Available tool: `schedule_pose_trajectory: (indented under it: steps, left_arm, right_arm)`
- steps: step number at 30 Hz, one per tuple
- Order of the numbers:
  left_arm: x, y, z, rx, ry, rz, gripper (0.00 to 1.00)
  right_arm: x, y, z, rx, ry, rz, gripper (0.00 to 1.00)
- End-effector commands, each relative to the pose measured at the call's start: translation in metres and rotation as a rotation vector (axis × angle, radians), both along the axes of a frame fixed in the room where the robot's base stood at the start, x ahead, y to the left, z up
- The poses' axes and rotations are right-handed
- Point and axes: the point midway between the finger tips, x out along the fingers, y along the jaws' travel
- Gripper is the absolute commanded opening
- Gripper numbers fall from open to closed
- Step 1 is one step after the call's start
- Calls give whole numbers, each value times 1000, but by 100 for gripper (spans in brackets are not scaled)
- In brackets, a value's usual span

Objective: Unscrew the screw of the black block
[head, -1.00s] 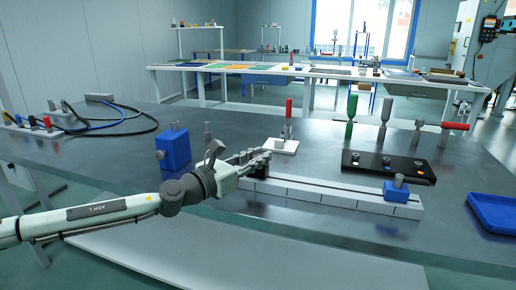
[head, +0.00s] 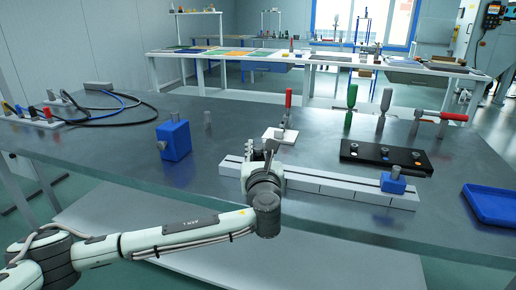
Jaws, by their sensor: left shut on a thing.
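The white slotted rail (head: 310,182) lies on the grey bench. My left gripper (head: 270,148) is over the rail's left end, its fingers pointing away from me. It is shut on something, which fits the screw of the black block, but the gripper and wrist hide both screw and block. A blue block (head: 393,185) with a grey screw on top (head: 396,171) sits near the rail's right end. A separate black plate (head: 385,158) with several knobs lies behind the rail. My right gripper is not in view.
Another blue block (head: 174,141) stands left of the rail. A red-handled tool on a white plate (head: 280,135) is behind my gripper. Green- and grey-handled tools (head: 351,103) stand further back. A blue tray (head: 493,206) is at the right edge. Cables (head: 110,112) lie far left.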

Motion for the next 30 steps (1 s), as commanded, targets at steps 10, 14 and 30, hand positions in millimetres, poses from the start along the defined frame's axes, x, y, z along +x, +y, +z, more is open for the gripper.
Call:
schedule_pose_trajectory:
  steps: [10, 14, 30]
  left_arm:
    - [1, 0, 1, -1, -2, 97, 0]
    - [1, 1, 2, 0, -4, 104, 0]
    - [1, 1, 2, 0, -4, 104, 43]
  right_arm:
    - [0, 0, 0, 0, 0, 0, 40]
    - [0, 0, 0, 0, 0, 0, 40]
    - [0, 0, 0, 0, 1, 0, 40]
